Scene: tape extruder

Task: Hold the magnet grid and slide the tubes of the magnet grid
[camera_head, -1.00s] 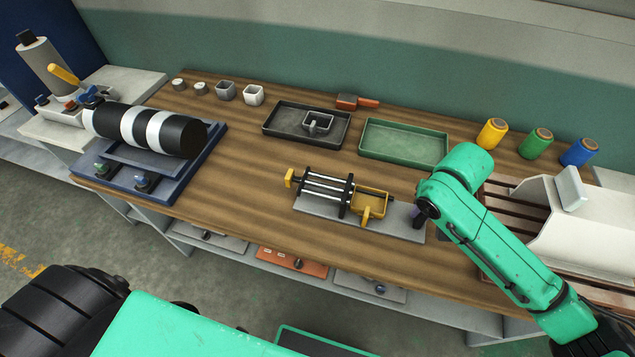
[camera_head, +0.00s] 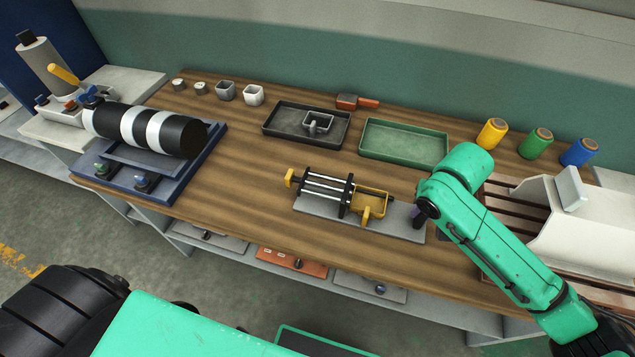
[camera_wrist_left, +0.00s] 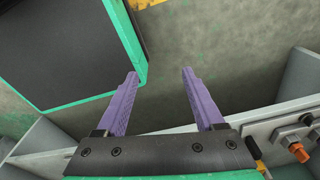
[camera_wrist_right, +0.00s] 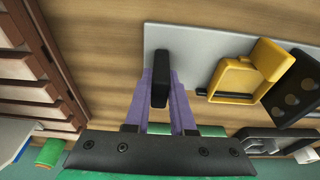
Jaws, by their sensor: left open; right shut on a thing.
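The magnet grid (camera_head: 328,187) lies on a grey plate (camera_head: 305,206) in the middle of the bench. It has several silvery tubes between dark end pieces, a yellow knob at the left and a yellow frame (camera_head: 370,203) at the right. My right gripper (camera_head: 418,214) is at the plate's right end. In the right wrist view its purple fingers are shut on a black post (camera_wrist_right: 160,72) beside the yellow frame, apart from the tubes. My left gripper (camera_wrist_left: 160,75) is open and empty over the floor in the left wrist view.
A black-and-white roll (camera_head: 150,130) lies on a blue stand at the left. Coloured spools (camera_head: 536,143) and a white housing (camera_head: 545,213) are at the right. Bench left of the grid is clear.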

